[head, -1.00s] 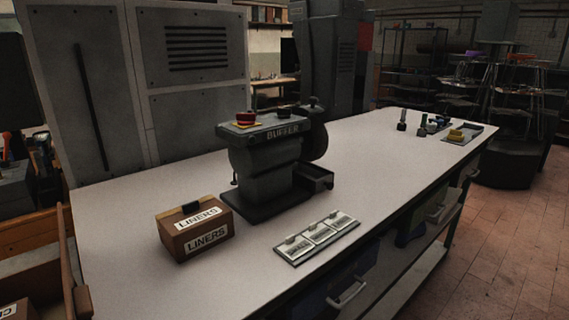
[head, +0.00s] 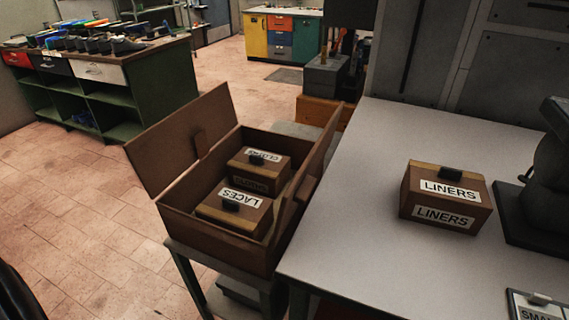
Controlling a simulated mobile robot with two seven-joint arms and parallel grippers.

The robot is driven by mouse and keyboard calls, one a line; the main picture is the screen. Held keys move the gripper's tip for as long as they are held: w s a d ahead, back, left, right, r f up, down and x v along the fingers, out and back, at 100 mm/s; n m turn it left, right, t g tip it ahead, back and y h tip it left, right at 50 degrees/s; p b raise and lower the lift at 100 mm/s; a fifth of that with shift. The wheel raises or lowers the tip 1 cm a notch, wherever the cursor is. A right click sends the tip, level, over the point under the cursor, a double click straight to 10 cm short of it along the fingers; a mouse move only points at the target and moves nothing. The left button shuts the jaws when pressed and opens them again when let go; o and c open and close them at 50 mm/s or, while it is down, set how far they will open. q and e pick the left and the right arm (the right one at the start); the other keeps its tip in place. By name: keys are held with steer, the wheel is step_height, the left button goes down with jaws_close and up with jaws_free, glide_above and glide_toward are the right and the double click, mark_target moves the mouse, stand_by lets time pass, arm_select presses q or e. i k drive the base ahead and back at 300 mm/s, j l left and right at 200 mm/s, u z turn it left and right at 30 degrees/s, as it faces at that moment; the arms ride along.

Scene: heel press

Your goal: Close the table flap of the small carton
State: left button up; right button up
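The open brown carton (head: 215,233) stands on a low stand at the left end of the white table. Its far-left flap (head: 182,140) stands up and leans outward, with a tab on its inner face. Its table flap (head: 318,155) stands raised on the right side, next to the table edge, seen nearly edge-on. Inside are a box labelled LACES (head: 235,207) and a box with an upside-down label, probably CLOTHS (head: 258,170). Neither of my grippers shows in the head view.
A brown LINERS box (head: 446,197) sits on the white table (head: 350,255), right of the carton. Part of the dark buffer machine (head: 535,200) is at the right edge. A green workbench (head: 125,90) stands far left. Tiled floor left of the carton is clear.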

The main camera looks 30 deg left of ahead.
mark_target(301, 188)
steer(key=i+l+u, duration=0.15)
steer(key=u, duration=0.25)
steer(key=i+l+u, duration=0.1)
steer(key=u, duration=0.3)
steer(key=i+l+u, duration=0.1)
steer(key=l+u, duration=0.3)
steer(key=k+u, duration=0.1)
steer(key=k, duration=0.2)
steer(key=i+l+u, duration=0.05)
